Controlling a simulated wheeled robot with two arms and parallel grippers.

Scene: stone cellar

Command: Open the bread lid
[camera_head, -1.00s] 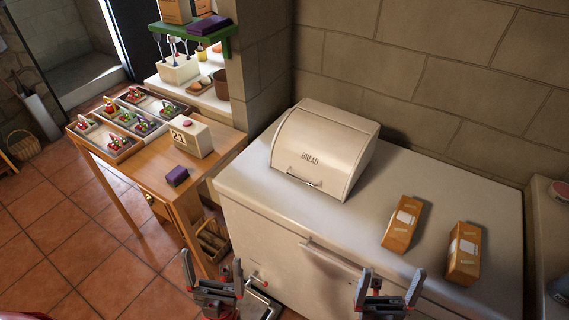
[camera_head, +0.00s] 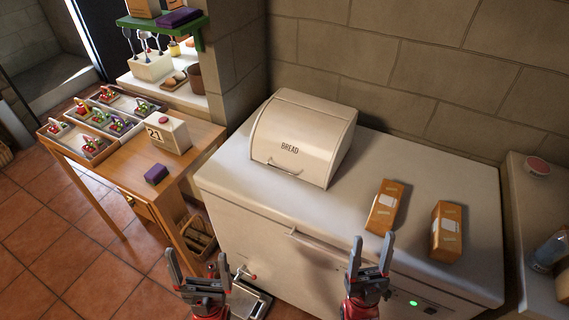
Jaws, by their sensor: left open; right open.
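The cream bread box (camera_head: 312,130), marked BREAD, stands on the white chest (camera_head: 345,211) against the stone wall. Its rounded lid (camera_head: 277,144) is shut, with a thin metal handle (camera_head: 285,167) low on its front. My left gripper (camera_head: 195,262) is open and empty at the bottom of the view, in front of the chest and below the box. My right gripper (camera_head: 371,255) is open and empty near the chest's front edge, below and to the right of the box. Neither gripper touches the box.
Two orange cartons (camera_head: 384,207) (camera_head: 446,231) stand on the chest right of the box. A wooden table (camera_head: 128,172) at the left holds trays, a calendar block (camera_head: 167,133) and a purple item (camera_head: 156,174). The chest top before the box is clear.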

